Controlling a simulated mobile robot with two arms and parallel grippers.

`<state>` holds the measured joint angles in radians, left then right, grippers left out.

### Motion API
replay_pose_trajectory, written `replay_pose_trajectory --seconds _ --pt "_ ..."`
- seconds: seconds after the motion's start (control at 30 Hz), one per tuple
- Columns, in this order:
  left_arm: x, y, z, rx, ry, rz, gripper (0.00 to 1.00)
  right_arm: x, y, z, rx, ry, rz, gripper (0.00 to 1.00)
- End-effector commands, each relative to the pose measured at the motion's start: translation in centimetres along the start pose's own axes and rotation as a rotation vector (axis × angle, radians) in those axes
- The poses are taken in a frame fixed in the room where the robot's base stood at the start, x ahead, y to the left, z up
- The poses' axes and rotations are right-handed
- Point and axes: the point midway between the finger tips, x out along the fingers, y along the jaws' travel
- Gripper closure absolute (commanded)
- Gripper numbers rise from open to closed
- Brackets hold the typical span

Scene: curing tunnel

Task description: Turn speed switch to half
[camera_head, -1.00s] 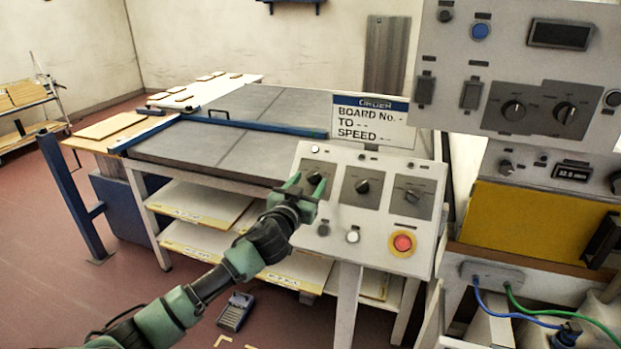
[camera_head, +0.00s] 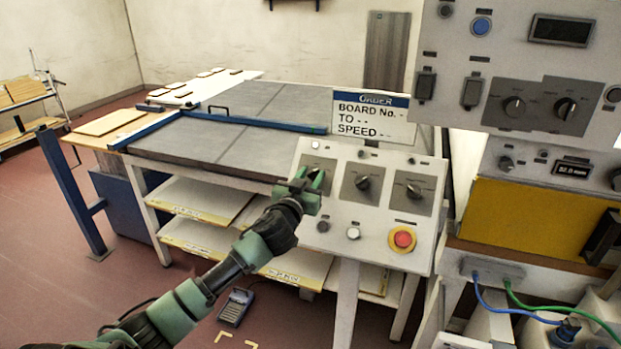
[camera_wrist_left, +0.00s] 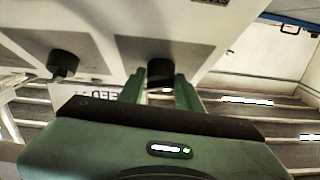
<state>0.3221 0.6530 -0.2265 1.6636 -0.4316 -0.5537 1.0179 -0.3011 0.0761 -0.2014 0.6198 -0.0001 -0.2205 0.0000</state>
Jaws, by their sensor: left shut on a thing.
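A sloped white control panel (camera_head: 330,226) stands in the middle of the head view with three dark rotary knobs on grey plates. My left gripper (camera_head: 308,181) is at the leftmost knob and hides most of it. In the left wrist view that black knob (camera_wrist_left: 160,71) sits between the two green fingers of my left gripper (camera_wrist_left: 160,84), which is shut on it. The middle knob (camera_head: 362,183) and right knob (camera_head: 413,191) are free. The small labels are unreadable, so I cannot tell which knob is the speed switch. My right gripper is out of view.
A red button (camera_head: 403,239) on a yellow ring and a white button (camera_head: 353,233) are below the knobs. A grey cabinet panel (camera_head: 520,75) is at upper right. A foot pedal (camera_head: 236,307) lies on the floor.

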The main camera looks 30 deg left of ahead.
Motion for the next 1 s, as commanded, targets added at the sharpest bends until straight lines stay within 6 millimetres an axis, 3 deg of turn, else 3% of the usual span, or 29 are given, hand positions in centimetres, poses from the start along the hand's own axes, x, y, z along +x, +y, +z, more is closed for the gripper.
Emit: replay_pose_trajectory --seconds 0.43,1.0 --pt "0.1 0.8 0.6 -0.239 -0.021 -0.225 1.0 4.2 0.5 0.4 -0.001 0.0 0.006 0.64" --pt "0.4 1.3 0.0 -0.58 -0.052 -0.576 1.0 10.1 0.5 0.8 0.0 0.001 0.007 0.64"
